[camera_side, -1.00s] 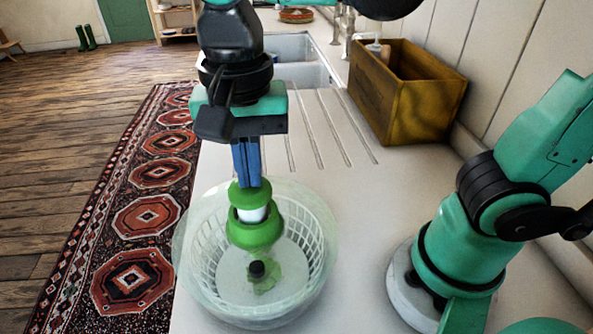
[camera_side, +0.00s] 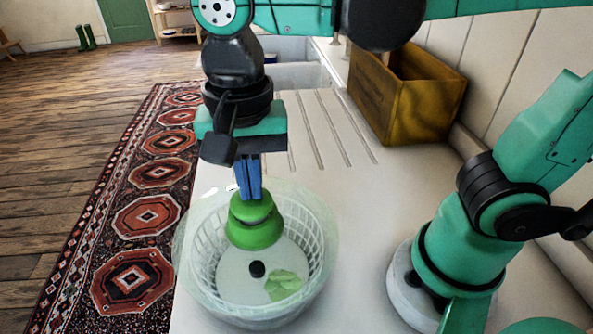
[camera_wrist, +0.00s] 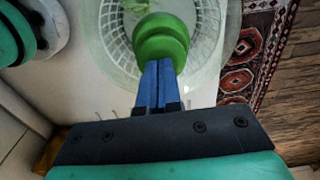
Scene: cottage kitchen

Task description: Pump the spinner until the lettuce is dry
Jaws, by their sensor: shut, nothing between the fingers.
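The salad spinner (camera_side: 325,250) stands on the counter, a clear bowl and lid with a white basket inside. Its green pump knob (camera_side: 254,228) is in the lid's middle, pressed low with its two green parts close together. A pale green lettuce piece (camera_side: 284,285) lies in the basket, right of a small black button (camera_side: 257,269). My gripper (camera_side: 250,195) points down, its blue fingers shut together and empty, with the tips at the knob's top. In the wrist view the shut fingers (camera_wrist: 158,66) meet the knob's edge (camera_wrist: 162,36); lettuce shows beyond (camera_wrist: 128,7).
A wooden crate (camera_side: 425,110) stands at the back right by the wall. The grooved drainboard (camera_side: 320,130) and sink (camera_side: 293,75) lie behind the spinner. A patterned rug (camera_side: 148,217) covers the floor to the left, past the counter edge.

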